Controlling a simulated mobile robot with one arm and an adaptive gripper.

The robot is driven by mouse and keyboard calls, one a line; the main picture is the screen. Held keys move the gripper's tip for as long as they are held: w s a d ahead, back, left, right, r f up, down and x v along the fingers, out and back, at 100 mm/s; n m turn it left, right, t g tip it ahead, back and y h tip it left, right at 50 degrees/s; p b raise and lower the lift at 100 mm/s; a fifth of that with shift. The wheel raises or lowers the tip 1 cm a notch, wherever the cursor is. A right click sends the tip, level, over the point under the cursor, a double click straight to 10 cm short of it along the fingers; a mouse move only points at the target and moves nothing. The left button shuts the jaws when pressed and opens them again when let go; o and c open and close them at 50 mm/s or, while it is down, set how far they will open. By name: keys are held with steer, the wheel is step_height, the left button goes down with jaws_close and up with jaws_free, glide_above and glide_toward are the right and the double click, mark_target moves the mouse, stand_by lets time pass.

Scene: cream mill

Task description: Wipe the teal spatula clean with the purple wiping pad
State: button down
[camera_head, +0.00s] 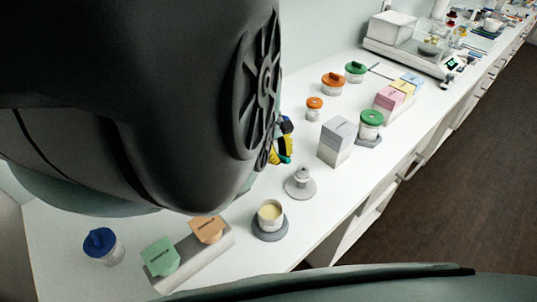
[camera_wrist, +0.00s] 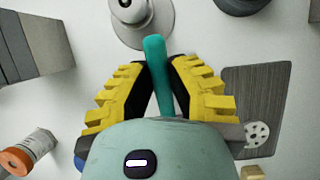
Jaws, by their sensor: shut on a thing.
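The teal spatula (camera_wrist: 155,52) is between the two yellow-and-black fingers of my gripper (camera_wrist: 163,72) in the wrist view. My gripper is shut on it. The spatula's teal end reaches past the fingertips, toward a round grey stand at the top. The rest of the spatula is hidden behind my gripper body. In the head view my gripper (camera_head: 284,142) shows only in part, at the edge of my dark arm. I cannot make out a purple wiping pad in either view.
A round grey stand (camera_head: 300,186), a cup of cream (camera_head: 270,213) and a tall grey block (camera_head: 337,140) stand near my gripper. Lidded jars and coloured boxes (camera_head: 389,97) stand farther back. A grey textured mat (camera_wrist: 262,88) lies right in the wrist view.

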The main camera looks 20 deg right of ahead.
steer(key=shift+s+d+p, duration=0.15)
steer(key=shift+s+p, duration=0.4)
steer(key=shift+p, duration=0.15)
steer(key=shift+w+b, duration=0.1)
steer(key=shift+b, duration=0.2)
steer(key=shift+w+f+b, duration=0.15)
steer(key=shift+w+b, duration=0.15)
steer(key=shift+b, duration=0.15)
steer(key=shift+w+a+b, duration=0.3)
steer(key=shift+w+b, duration=0.05)
steer(key=shift+r, duration=0.2)
steer(key=shift+s+d+p, duration=0.1)
steer(key=shift+s+p, duration=0.25)
steer(key=shift+p, duration=0.2)
steer(key=shift+s+d+p, duration=0.15)
steer(key=shift+s+p, duration=0.25)
steer(key=shift+p, duration=0.05)
steer(key=shift+f, duration=0.1)
